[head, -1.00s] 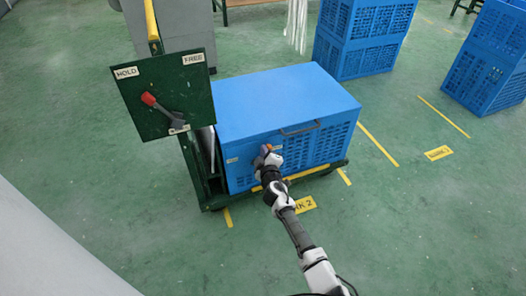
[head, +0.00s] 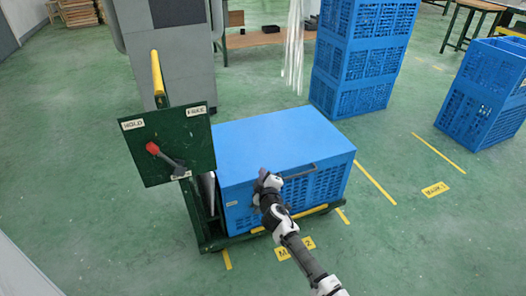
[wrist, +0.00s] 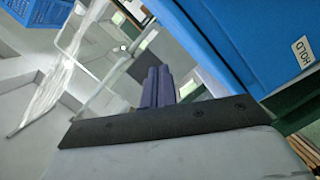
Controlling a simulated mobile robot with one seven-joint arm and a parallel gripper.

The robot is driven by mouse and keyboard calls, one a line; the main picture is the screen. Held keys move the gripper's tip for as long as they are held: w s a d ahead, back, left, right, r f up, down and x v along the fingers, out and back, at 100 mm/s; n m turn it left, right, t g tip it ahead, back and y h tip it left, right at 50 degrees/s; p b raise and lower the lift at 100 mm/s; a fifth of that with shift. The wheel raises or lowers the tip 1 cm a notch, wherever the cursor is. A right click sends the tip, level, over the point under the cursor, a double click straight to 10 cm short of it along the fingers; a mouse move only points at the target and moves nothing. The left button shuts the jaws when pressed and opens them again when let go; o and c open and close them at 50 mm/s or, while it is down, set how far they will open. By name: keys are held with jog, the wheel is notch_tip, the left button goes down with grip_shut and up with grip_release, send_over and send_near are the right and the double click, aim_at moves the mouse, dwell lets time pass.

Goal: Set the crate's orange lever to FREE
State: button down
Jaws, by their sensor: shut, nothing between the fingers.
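The blue crate (head: 282,136) sits on a green cart. Its front face has a small pale label (head: 232,203) at the left and a dark bar handle (head: 298,172) near the top. I cannot see the crate's orange lever; my gripper and arm cover part of that front. My gripper (head: 264,178) is at the upper front of the crate, left of the handle. In the wrist view its fingers (wrist: 157,86) are together and empty. A HOLD label (wrist: 302,50) shows on the blue crate there, right of the fingers. Whether I touch the crate is unclear.
A dark green panel (head: 190,133) on the cart, marked HOLD and FREE, carries a red-knobbed lever (head: 153,148) whose knob points up-left, toward HOLD. A yellow-topped post (head: 157,74) rises behind it. Stacked blue crates (head: 362,60) stand behind.

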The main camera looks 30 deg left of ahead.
notch_tip(320, 180, up, 9)
jog(key=p, duration=0.1)
dwell(0.6)
